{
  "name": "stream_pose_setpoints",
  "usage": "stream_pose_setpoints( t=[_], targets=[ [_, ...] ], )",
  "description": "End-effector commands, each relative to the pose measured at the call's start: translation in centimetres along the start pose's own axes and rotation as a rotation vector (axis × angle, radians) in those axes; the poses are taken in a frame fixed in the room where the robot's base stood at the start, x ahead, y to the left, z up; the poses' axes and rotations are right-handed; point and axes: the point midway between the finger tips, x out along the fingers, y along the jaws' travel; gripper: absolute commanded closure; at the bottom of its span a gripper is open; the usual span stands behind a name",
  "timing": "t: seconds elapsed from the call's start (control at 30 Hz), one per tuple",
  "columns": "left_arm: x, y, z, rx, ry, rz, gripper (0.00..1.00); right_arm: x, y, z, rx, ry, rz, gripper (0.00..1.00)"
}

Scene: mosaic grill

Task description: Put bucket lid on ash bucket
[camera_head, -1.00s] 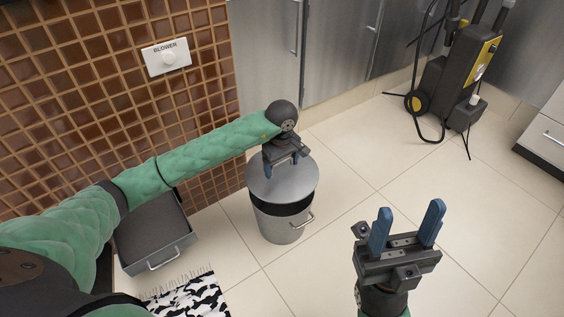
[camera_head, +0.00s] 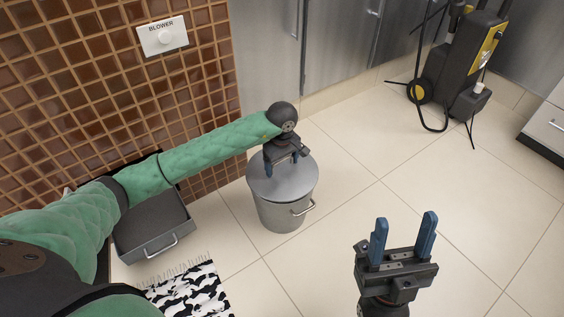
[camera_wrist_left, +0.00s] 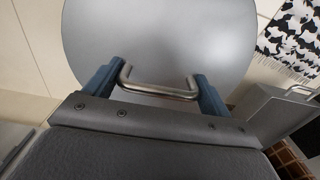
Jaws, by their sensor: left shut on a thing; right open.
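The grey metal ash bucket (camera_head: 279,215) stands upright on the floor, with a side handle (camera_head: 303,208) at its right. The round grey bucket lid (camera_head: 290,187) sits over its top, with no dark gap visible between lid and rim. My left gripper (camera_head: 283,169) is above the lid, its blue fingers reaching down to it. In the left wrist view the lid (camera_wrist_left: 160,45) fills the middle, and my left gripper (camera_wrist_left: 160,85) is shut on its bar handle (camera_wrist_left: 160,90), one finger at each end. My right gripper (camera_head: 403,240) is open and empty at the lower right, away from the bucket.
An open grey drawer (camera_head: 150,228) and a black-and-white rug (camera_head: 190,292) lie to the left. A tiled wall with a blower switch (camera_head: 163,36) is behind them. A black and yellow pressure washer (camera_head: 466,65) stands at the back right. The tiled floor between is clear.

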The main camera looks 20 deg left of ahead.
Motion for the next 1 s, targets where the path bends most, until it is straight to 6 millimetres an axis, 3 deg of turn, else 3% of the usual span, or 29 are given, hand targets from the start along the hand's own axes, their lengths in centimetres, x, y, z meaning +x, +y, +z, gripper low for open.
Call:
stream_pose_setpoints(
  t=[1.0],
  targets=[
    [1.07,0.00,0.03,0.001,0.000,-0.001,0.45,-0.55,-0.05,0.25,0.001,-0.002,-0.004,0.49]
  ],
)
